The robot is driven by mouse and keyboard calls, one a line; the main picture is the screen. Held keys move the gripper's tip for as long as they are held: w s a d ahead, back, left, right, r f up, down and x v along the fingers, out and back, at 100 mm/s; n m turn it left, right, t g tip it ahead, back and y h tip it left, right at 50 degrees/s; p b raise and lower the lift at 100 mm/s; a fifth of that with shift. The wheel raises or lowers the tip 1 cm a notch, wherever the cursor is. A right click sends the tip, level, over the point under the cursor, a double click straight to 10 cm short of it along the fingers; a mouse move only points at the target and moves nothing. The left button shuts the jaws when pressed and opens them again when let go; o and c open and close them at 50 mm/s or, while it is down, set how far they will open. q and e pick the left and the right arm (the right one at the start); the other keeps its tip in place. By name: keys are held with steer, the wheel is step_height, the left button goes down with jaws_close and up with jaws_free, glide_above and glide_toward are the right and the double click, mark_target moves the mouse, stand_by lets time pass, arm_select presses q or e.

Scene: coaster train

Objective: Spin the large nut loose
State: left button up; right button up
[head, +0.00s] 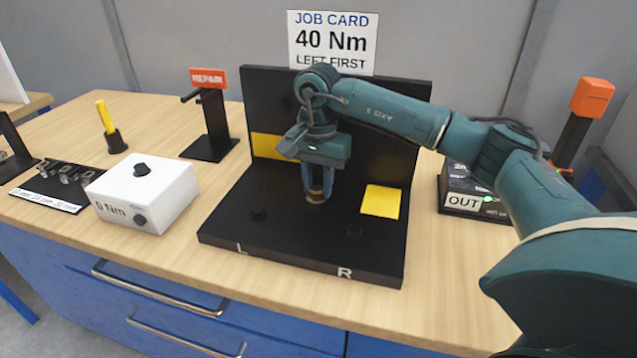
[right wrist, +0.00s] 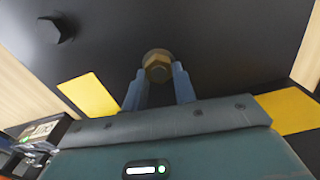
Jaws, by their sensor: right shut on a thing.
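The large nut (right wrist: 157,70) is brass-coloured and hexagonal, on a round washer-like base on the black fixture (head: 290,240). In the head view the nut (head: 316,197) shows low between the fingers, near the middle of the fixture. My right gripper (head: 317,190) points down from above and is shut on the nut. Its two blue-grey fingers (right wrist: 158,80) stand on either side of the nut in the right wrist view. My left gripper is not in view.
A job card (head: 332,42) reads 40 Nm, LEFT FIRST.

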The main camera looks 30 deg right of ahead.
mark_target(316, 188)
steer(key=n, duration=0.7)
steer(key=shift+a+f+b, duration=0.15)
steer(key=shift+a+b, duration=0.05)
steer(key=shift+b, duration=0.15)
stand_by(0.4)
steer(key=o, duration=1)
steer(key=shift+w, duration=0.1)
step_height(316, 188, up, 13)
steer(key=shift+p, duration=0.4)
